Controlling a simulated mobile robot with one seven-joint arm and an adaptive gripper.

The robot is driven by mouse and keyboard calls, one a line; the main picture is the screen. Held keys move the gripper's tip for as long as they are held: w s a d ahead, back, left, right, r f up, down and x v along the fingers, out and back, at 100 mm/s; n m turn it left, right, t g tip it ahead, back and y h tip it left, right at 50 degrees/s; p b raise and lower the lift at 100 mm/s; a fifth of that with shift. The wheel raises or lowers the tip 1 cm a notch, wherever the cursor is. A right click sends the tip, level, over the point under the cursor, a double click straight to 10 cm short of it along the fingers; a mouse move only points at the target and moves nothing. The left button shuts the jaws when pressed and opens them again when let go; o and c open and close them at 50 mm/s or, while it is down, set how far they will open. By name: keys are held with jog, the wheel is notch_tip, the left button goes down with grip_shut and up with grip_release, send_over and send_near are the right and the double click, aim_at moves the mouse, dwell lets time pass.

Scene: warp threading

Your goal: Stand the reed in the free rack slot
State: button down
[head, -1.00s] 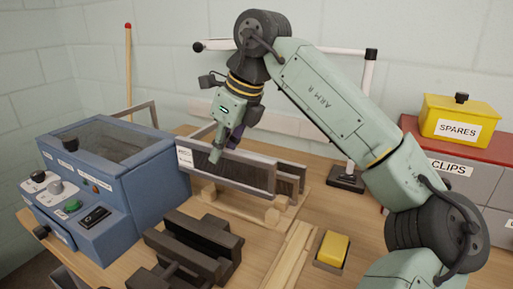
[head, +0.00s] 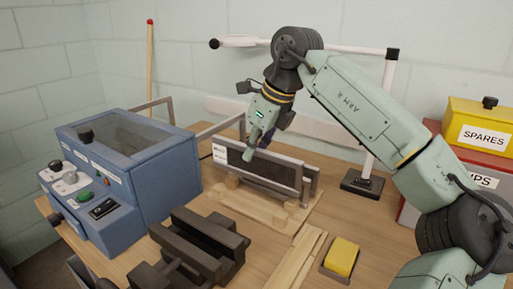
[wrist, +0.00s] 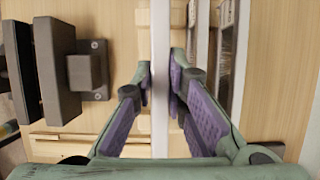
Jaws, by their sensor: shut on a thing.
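The reed (head: 270,171) is a long pale frame with a dark mesh and a white label at its left end. My gripper (head: 249,156) is shut on its upper edge. In the wrist view the reed (wrist: 160,35) is a narrow pale strip between the two purple-padded fingers (wrist: 161,82). The reed is upright, above or at the front part of the wooden rack (head: 262,211). Whether its lower edge touches the rack or sits in a slot cannot be told. Another reed (head: 313,182) stands close behind it in the rack.
A blue machine (head: 150,185) stands to the left. Dark metal blocks (head: 205,240) lie in front of the rack. A yellow block (head: 341,256) lies in a tray at front right. A white lamp stand (head: 378,130) rises behind at right, near the spares box (head: 485,128).

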aim_at(253, 178)
jog(key=shift+f+b, duration=2.3)
jog(key=shift+f, duration=0.95)
jog(key=shift+f+b, duration=0.35)
jog(key=shift+f, duration=0.2)
jog(key=c, duration=1.5)
grip_release()
jog(key=shift+c, duration=0.2)
jog(key=shift+d+r, duration=0.1)
jog(key=shift+r, duration=0.05)
